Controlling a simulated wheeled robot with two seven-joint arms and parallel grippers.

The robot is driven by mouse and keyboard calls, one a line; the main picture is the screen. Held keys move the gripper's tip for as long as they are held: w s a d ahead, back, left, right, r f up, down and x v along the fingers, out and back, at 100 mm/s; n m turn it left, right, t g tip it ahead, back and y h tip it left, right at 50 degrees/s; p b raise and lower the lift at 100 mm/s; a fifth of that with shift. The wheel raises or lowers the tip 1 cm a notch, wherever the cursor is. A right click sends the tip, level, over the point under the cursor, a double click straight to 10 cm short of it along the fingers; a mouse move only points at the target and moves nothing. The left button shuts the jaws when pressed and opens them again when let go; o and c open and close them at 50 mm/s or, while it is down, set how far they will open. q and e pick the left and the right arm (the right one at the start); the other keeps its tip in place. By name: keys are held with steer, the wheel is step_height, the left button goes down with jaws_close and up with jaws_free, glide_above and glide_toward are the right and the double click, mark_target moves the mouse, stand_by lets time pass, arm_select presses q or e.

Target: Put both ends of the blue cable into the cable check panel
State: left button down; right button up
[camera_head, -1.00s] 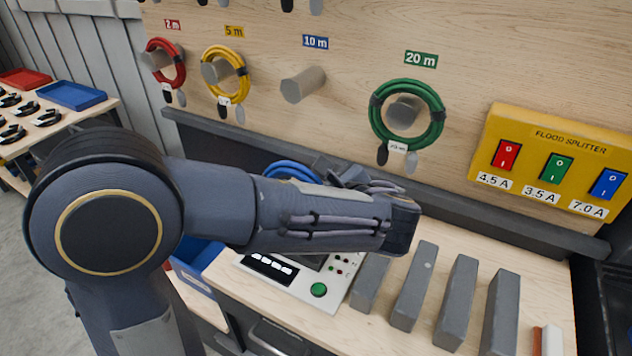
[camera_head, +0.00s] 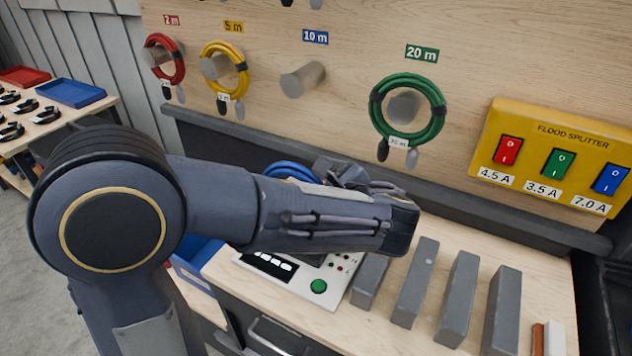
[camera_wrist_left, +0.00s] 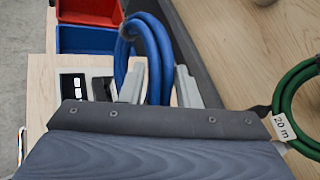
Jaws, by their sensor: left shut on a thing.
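The blue cable (camera_wrist_left: 124,50) is a coil with a dark strap, seen in the left wrist view between the pale fingers of my left gripper (camera_wrist_left: 160,72), which is shut on it. In the head view only the top of the blue coil (camera_head: 292,169) shows above my left forearm, which hides most of the gripper. The cable check panel (camera_head: 302,283) is a pale box with a green button, partly covered by my forearm; a corner of it (camera_wrist_left: 70,88) shows in the wrist view, left of the coil. The cable's ends cannot be made out. My right gripper is out of view.
Green (camera_head: 438,118), yellow (camera_head: 241,76) and red (camera_head: 179,62) coils hang on pegs; the 10 m peg (camera_head: 302,80) is bare. Several grey blocks (camera_head: 455,300) stand right of the panel.

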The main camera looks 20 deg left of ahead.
arm_select(q)
steer(key=shift+f+b, duration=0.65)
steer(key=shift+f, duration=0.2)
stand_by(0.6)
steer(key=c, duration=1)
jaws_free()
steer(key=shift+f, duration=0.2)
steer(key=v, duration=0.8)
steer(key=s+a+f+n+g+h, duration=0.6)
steer(key=s+a+f+n, duration=0.25)
steer(key=a, duration=0.25)
steer(key=s+d+f+n+t+h, duration=0.2)
steer(key=s+n+h, duration=0.6)
steer(key=n, duration=0.6)
steer(key=shift+s+d+f+t+h+b, duration=0.3)
steer(key=shift+s+d+f, duration=0.15)
steer(key=shift+s, duration=0.45)
